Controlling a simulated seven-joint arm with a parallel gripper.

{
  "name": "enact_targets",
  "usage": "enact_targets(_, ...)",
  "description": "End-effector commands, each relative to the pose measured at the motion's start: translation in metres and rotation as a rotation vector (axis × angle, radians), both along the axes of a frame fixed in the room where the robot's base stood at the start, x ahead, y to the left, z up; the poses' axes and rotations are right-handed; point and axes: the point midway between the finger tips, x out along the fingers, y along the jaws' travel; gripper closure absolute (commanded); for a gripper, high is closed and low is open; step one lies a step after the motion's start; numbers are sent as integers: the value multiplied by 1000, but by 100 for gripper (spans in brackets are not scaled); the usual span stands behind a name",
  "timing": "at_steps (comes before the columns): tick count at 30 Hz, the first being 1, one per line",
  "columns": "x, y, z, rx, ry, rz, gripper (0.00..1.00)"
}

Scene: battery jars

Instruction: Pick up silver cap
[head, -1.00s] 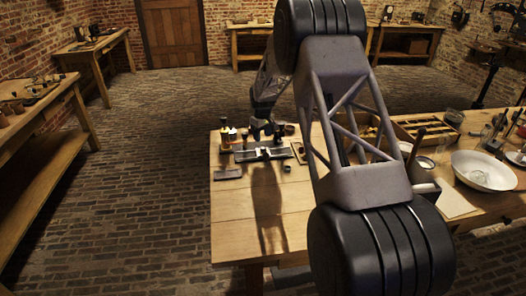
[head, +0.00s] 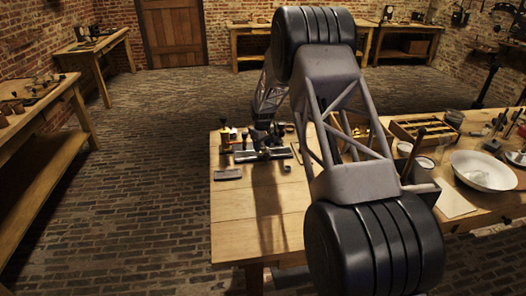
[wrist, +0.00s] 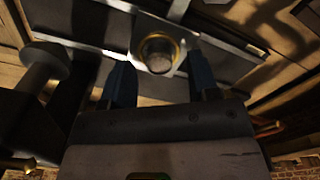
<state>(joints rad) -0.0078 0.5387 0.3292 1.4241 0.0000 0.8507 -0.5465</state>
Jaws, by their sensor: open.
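A round piece with a silvery top (wrist: 159,60) and a brass-coloured ring around it sits on a pale square plate in the wrist view. It may be the silver cap, but the dim picture does not make this certain. My gripper (wrist: 160,78) is open, with its two blue fingers apart on either side of and just short of this piece. Nothing shows held between them. In the head view my gripper (head: 265,138) is low over the dark metal fixture (head: 248,157) on the table; the piece cannot be made out there.
A post with a grey disc top (wrist: 45,63) stands close left of my gripper in the wrist view. In the head view, a jar with brass and dark parts (head: 225,138) stands left of the fixture. A flat grey block (head: 228,174) lies in front. The table's front is clear.

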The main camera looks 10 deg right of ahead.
Motion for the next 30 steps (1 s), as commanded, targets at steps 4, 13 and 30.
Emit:
enact_targets(4,0,0,-6,0,-1,0,45)
enact_targets(13,0,0,-7,0,-1,0,45)
enact_targets(30,0,0,-7,0,-1,0,96)
